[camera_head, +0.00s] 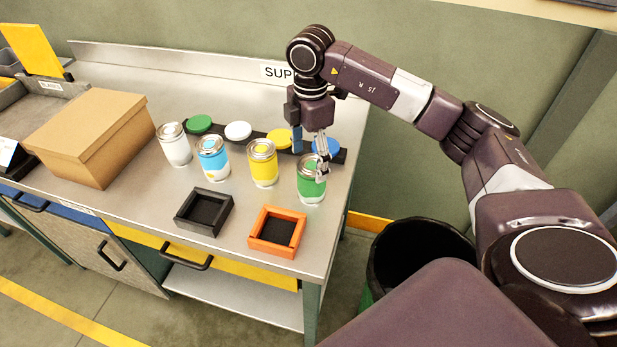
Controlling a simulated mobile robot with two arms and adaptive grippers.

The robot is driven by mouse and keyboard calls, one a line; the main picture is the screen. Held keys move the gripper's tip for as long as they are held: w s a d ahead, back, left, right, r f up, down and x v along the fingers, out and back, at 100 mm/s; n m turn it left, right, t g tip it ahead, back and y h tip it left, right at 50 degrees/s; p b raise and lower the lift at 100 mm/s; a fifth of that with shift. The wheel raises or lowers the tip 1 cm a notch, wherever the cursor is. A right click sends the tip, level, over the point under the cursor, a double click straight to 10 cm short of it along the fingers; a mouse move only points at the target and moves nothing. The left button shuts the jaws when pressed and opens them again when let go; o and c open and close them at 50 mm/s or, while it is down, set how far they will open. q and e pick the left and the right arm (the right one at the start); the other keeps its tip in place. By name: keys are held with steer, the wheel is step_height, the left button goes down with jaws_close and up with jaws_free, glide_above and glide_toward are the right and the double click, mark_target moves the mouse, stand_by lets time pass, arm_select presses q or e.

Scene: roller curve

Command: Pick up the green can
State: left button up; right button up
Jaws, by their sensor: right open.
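The green can (311,190) stands upright at the right end of a row of cans on the metal bench. I cannot tell whether the fingers touch the can. Part of the lid is hidden behind the fingers. My left gripper is not in view.
Yellow (263,164), blue (213,157) and white (174,144) cans stand to the left. Behind them is a dark rack with coloured discs. A black tray (183,217) and an orange tray (258,243) lie in front. A cardboard box (88,130) is at left, a black bin (420,235) beside the bench.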

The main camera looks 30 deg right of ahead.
mark_target(309, 192)
steer(key=shift+s+d+f, duration=0.1)
steer(key=shift+d+f, duration=0.1)
steer(key=shift+d, duration=0.1)
steer(key=shift+f+p, duration=0.5)
steer(key=shift+f, duration=0.4)
step_height(309, 192, down, 4)
steer(key=shift+s+f+p, duration=0.15)
steer(key=shift+p, duration=0.95)
steer(key=shift+f, duration=0.55)
steer(key=c, duration=1.2)
steer(key=shift+c, duration=0.6)
steer(key=shift+r, duration=0.15)
